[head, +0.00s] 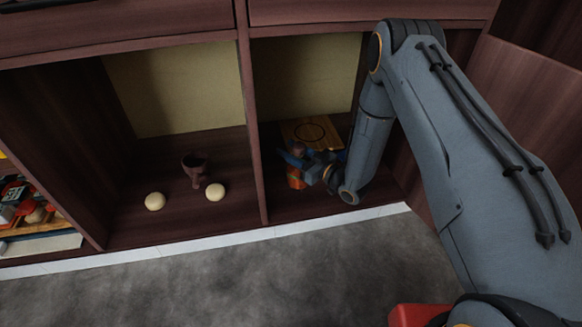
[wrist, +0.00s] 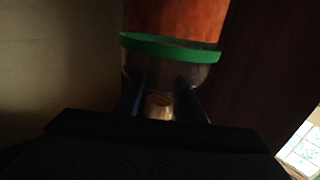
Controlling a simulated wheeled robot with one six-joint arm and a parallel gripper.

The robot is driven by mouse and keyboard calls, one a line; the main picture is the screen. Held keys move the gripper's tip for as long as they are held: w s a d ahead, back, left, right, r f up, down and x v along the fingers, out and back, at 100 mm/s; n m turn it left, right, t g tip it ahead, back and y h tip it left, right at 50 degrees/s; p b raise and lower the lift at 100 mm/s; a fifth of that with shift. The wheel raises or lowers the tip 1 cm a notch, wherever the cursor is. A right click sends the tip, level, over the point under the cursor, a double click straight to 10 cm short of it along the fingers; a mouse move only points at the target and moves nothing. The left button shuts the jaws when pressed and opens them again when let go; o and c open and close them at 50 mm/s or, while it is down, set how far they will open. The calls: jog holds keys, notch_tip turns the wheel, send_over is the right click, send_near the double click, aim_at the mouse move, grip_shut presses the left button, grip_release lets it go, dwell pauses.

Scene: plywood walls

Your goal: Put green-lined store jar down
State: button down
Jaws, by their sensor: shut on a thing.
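The green-lined store jar (head: 295,181) is orange-red, low in the right-hand compartment of the cupboard. In the wrist view the jar (wrist: 178,20) shows its orange body, a green band and a darker rounded end towards me. My gripper (head: 303,158) is shut on the jar at that end, with its blue fingers (wrist: 160,98) on either side of a pale brown knob-like part. My gripper hides part of the jar in the head view. I cannot tell whether its base touches the compartment floor.
A wooden board (head: 312,131) with a dark ring lies behind the jar. A dark upright divider (head: 250,130) stands left of it. The left compartment holds a brown goblet (head: 195,169) and two pale balls (head: 155,201). An open door (head: 525,110) stands at right.

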jog(key=shift+f+b, duration=1.05)
jog(key=shift+f, duration=1.4)
jog(key=c, duration=1.1)
grip_release()
jog(key=p+v, duration=0.5)
jog(key=v, duration=0.7)
jog(key=shift+s, duration=0.1)
